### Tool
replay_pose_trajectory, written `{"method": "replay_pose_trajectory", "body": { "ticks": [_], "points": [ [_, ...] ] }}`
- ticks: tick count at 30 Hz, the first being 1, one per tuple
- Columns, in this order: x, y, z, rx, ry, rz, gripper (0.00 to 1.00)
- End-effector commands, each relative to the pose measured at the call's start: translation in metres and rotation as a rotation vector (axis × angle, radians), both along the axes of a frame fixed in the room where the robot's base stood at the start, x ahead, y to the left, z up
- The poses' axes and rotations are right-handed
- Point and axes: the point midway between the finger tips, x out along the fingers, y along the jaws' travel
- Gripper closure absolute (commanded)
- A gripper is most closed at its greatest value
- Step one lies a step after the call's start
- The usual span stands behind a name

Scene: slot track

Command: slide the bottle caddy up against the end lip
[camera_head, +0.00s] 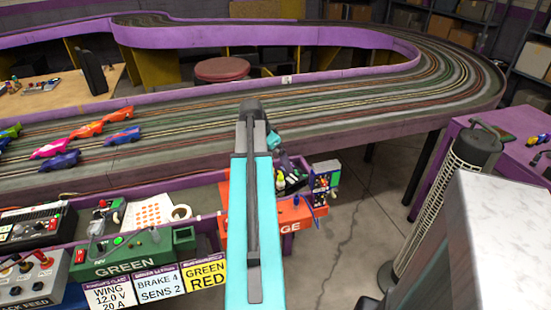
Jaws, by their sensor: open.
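A small dark caddy (292,184) with little light-capped bottles sits on the orange driver station (290,218), just right of my cyan arm link. Its left part is hidden behind the link. The end lip cannot be made out at this size. My gripper (283,161) is small and partly hidden beyond the arm, just below a teal wrist part. It is open and appears above the far side of the caddy. Whether it touches the caddy cannot be told.
A control box with knobs and wires (325,180) stands right of the caddy. The green station (125,255), a tape roll (180,212) and label cards lie left. The slot track (330,105) with several cars runs behind. A tower fan (445,200) stands right, beyond open floor.

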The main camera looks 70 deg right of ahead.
Motion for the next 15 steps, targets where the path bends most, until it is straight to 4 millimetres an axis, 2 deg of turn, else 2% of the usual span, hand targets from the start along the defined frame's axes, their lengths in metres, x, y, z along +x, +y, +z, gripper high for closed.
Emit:
{"method": "replay_pose_trajectory", "body": {
  "ticks": [15],
  "points": [
    [-0.011, -0.018, -0.050, 0.002, 0.001, -0.002, 0.00]
  ]
}}
